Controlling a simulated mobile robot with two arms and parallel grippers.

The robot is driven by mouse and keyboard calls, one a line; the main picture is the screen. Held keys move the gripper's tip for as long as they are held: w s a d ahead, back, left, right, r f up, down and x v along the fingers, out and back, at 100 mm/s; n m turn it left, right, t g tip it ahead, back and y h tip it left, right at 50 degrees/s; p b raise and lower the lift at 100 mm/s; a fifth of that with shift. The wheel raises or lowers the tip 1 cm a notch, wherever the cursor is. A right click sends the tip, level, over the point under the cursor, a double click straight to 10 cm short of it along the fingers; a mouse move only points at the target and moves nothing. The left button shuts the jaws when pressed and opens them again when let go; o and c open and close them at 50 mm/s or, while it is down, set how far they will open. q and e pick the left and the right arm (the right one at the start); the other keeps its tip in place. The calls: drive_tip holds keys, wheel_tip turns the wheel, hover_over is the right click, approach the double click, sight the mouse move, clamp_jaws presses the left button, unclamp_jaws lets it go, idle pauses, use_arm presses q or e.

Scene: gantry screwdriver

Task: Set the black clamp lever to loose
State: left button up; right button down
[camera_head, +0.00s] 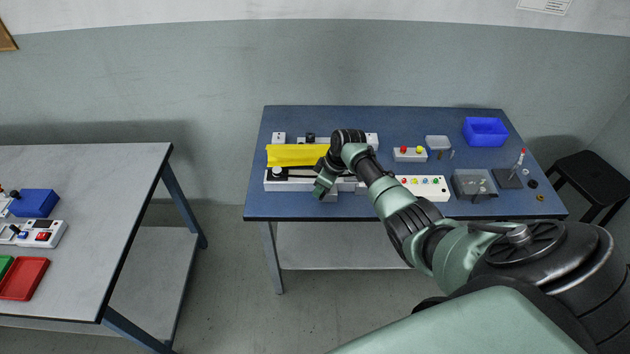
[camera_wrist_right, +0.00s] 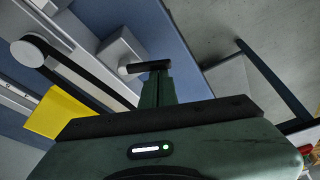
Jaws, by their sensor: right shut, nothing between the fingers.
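My right gripper (camera_head: 319,193) is shut and empty at the front of the gantry fixture on the blue table. In the right wrist view its closed fingers (camera_wrist_right: 157,88) point at a short black bar (camera_wrist_right: 133,68), which looks like the clamp lever. The bar lies crosswise at the fingertips, beside a pale grey block (camera_wrist_right: 118,48). I cannot tell whether the fingers touch it. In the head view the gripper and forearm hide the lever. My left gripper is not in view.
A yellow panel (camera_head: 290,155) stands behind a white rail with a round white knob (camera_head: 277,172). To the right are a white button box (camera_head: 424,187), a grey box (camera_head: 473,185) and a blue bin (camera_head: 486,131). A separate grey table (camera_head: 90,190) stands left.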

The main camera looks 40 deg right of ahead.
drive_tip(key=shift+s+d+f+n+b, duration=0.2)
drive_tip(key=shift+s+n+b, duration=0.15)
drive_tip(key=shift+n, duration=0.55)
drive_tip(key=shift+r, duration=0.15)
drive_tip(key=shift+w+d+b, duration=0.45)
drive_tip(key=shift+d+b, duration=0.15)
drive_tip(key=shift+b, duration=0.3)
